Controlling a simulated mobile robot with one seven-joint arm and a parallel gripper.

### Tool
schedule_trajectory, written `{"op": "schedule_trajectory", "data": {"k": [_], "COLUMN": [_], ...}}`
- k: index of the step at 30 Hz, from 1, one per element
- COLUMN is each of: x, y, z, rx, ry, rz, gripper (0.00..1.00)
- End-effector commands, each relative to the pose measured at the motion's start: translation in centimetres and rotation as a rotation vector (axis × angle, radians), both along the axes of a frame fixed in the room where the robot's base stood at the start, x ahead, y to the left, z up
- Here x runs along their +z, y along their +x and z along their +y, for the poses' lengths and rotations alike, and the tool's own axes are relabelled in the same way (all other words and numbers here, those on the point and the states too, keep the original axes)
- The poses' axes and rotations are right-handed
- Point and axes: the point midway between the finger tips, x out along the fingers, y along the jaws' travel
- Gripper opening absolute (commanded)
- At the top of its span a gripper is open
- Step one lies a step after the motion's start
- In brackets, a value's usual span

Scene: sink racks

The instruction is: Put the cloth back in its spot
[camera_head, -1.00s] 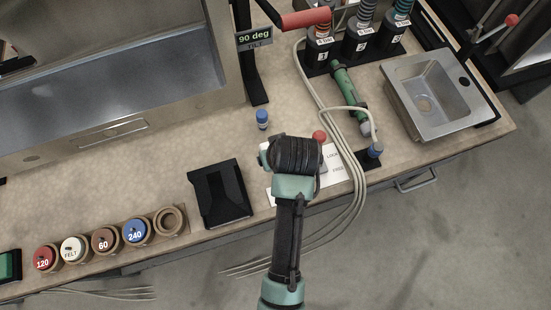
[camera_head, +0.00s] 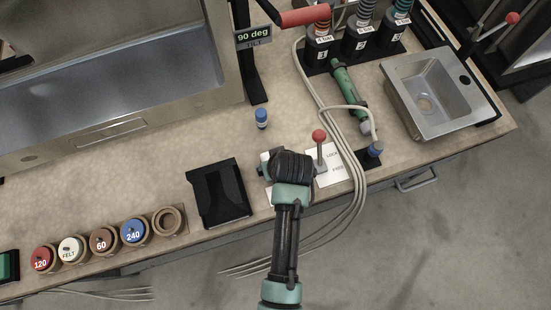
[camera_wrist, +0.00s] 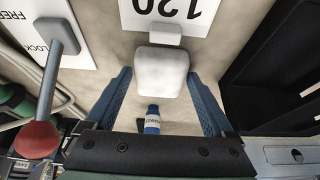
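I cannot pick out a cloth for certain in either view. My gripper (camera_wrist: 160,78) is open, its two blue fingers apart. A black tray-like holder (camera_head: 218,193) lies left of my wrist. A green piece in a black frame (camera_head: 6,266) is cut by the left edge.
A red-knobbed lever (camera_head: 320,137) stands close right of my wrist. Cables (camera_head: 352,190) hang over the front edge. A row of marked round discs (camera_head: 102,241) is at left, a small sink (camera_head: 432,95) at right.

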Motion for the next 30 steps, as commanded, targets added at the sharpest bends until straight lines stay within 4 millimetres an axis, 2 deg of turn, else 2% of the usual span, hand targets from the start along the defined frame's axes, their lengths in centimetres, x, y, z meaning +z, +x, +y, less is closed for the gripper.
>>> {"op": "schedule_trajectory", "data": {"k": [8, 13, 17, 24, 30], "x": [0.1, 1.1, 3.0, 7.6, 10.3], "y": [0.0, -0.2, -1.0, -2.8, -3.9], "z": [0.0, -0.1, -0.3, -0.9, -1.3], "rx": [0.000, 0.000, 0.000, 0.000, 0.000], "ry": [0.000, -0.001, 0.000, 0.000, 0.000], "rz": [0.000, -0.001, -0.003, -0.004, -0.002], "gripper": [1.00, 1.00, 1.00, 1.00, 1.00]}}
